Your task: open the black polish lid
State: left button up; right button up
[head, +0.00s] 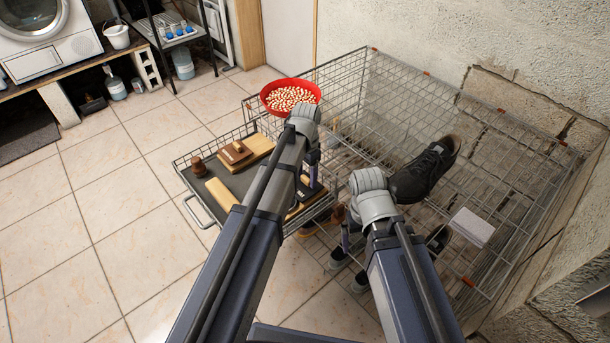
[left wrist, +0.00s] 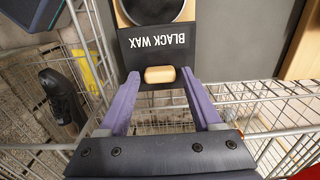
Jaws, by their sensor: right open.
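In the left wrist view a black panel lettered "BLACK WAX" (left wrist: 158,42) carries a small wooden knob (left wrist: 160,75) at its edge. A round black disc (left wrist: 152,8) in a wooden surround lies beyond it, cut off by the top edge. My left gripper (left wrist: 158,74) is open, with its purple fingertips on either side of the knob and a gap visible on both sides. In the head view my left gripper (head: 311,170) is over the right part of the tray, and my arm hides most of the wax. My right gripper (head: 347,240) is open and empty, lower right.
A red bowl of beans (head: 290,95) stands behind. A black shoe (head: 425,170) and a pale block (head: 471,227) rest on the wire rack (head: 375,60) at right.

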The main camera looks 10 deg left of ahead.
aim_at(306, 178)
pick_arm(q)
jog(key=shift+o, duration=0.9)
notch_tip(306, 178, up, 8)
jog(key=p, duration=0.8)
jog(key=shift+f, duration=0.3)
notch_tip(306, 178, down, 8)
jog(key=b, duration=0.8)
jog(key=shift+r, duration=0.2)
jog(key=shift+r, duration=0.1)
grip_shut()
